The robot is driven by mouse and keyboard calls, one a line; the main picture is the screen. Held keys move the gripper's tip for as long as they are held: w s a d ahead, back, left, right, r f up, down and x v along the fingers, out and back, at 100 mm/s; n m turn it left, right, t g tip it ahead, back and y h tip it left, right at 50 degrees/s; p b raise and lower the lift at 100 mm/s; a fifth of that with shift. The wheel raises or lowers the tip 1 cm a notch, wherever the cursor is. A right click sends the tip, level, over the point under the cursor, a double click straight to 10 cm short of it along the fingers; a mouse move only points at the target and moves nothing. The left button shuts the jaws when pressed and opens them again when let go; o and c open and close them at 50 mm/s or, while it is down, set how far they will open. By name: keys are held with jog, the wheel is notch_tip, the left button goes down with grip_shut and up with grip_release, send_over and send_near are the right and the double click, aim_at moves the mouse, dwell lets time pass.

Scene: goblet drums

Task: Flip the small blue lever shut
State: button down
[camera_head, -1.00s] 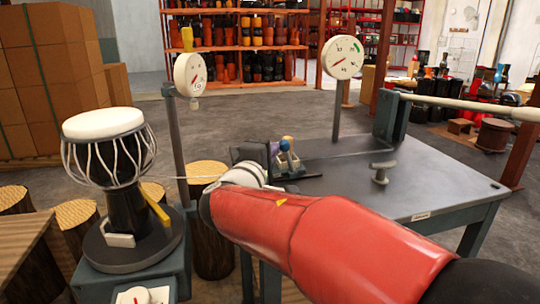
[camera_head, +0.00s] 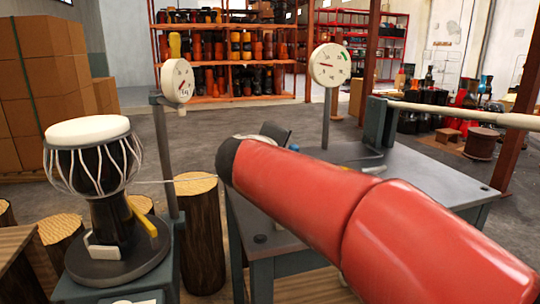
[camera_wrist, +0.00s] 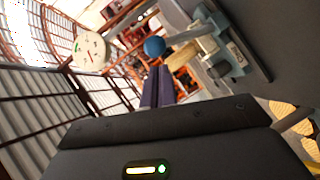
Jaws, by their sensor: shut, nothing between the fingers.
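The small lever with a round blue knob (camera_wrist: 154,46) shows in the wrist view; its pale arm runs right to a grey-blue clamp block (camera_wrist: 228,62). A tan wooden handle (camera_wrist: 182,56) lies beside it. In the head view only a bit of the blue knob (camera_head: 293,148) shows above my red arm; the clamp is hidden. My gripper's dark fingers (camera_wrist: 158,72) are together and empty, just below the blue knob in the wrist view. I cannot tell whether they touch it. In the head view my gripper is mostly hidden behind my arm.
The grey worktable (camera_head: 425,180) carries a dial gauge (camera_head: 330,65) on a post. A long pale pole (camera_head: 465,112) reaches in from the right. A goblet drum (camera_head: 95,170) stands on a turntable at left, with another gauge (camera_head: 177,80) beside it.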

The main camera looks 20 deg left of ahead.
jog(key=shift+w+d+r+b, duration=0.1)
jog(key=shift+w+d+b, duration=0.3)
jog(key=shift+d, duration=0.25)
dwell(0.3)
